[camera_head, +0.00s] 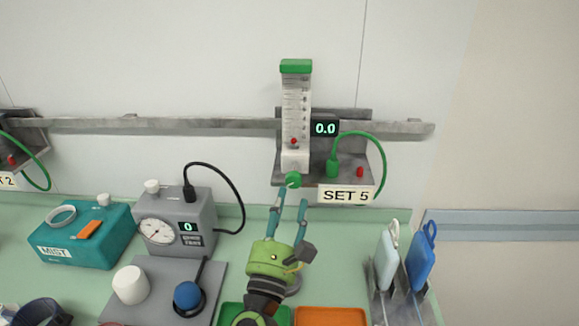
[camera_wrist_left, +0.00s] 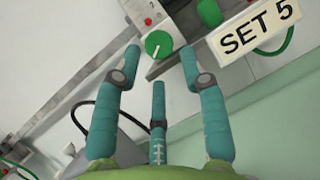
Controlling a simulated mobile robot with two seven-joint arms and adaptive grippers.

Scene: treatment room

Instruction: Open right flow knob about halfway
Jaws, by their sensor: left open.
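The green flow knob (camera_head: 293,180) is at the foot of the right flowmeter (camera_head: 296,110), above the SET 5 label (camera_head: 346,194). The display (camera_head: 325,128) reads 0.0, and a red ball sits low in the tube. My left gripper (camera_head: 291,197) is open just below and in front of the knob. In the left wrist view the knob (camera_wrist_left: 158,45) shows a white pointer line and lies beyond the gap between the teal fingers (camera_wrist_left: 160,58). I see no clear contact. The third finger is below. My right gripper is not in view.
A grey rail (camera_head: 180,125) runs along the wall. A green hose (camera_head: 383,165) loops right of the knob. A grey dial box (camera_head: 180,225) and teal MIST box (camera_head: 85,238) stand left on the counter.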

